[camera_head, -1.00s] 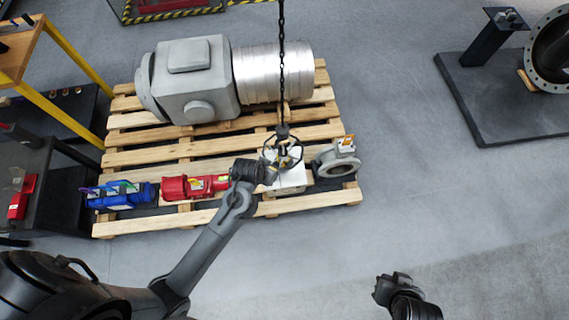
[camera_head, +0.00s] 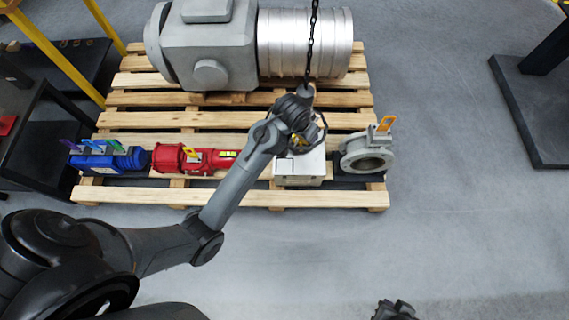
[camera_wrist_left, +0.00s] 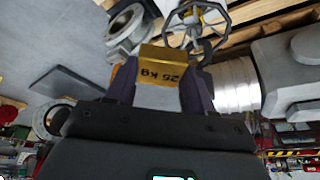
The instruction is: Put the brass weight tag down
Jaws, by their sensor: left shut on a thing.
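The brass weight tag (camera_wrist_left: 163,67) is a gold plate marked 25 kg. In the left wrist view it sits between the two dark fingers of my left gripper (camera_wrist_left: 160,85), which is shut on it. In the head view my left gripper (camera_head: 303,122) is over the right part of the pallet, by a dark handwheel (camera_head: 322,133) and above a white box (camera_head: 300,168). The tag cannot be made out clearly there. The handwheel also shows beyond the tag in the left wrist view (camera_wrist_left: 197,27). My right gripper (camera_head: 394,309) is at the bottom edge, partly cut off.
A wooden pallet (camera_head: 150,119) carries a large grey actuator (camera_head: 208,45) with a silver cylinder, a blue unit (camera_head: 110,160), a red unit (camera_head: 195,160) and a grey flanged ring (camera_head: 367,155). A chain (camera_head: 312,30) hangs near my left gripper.

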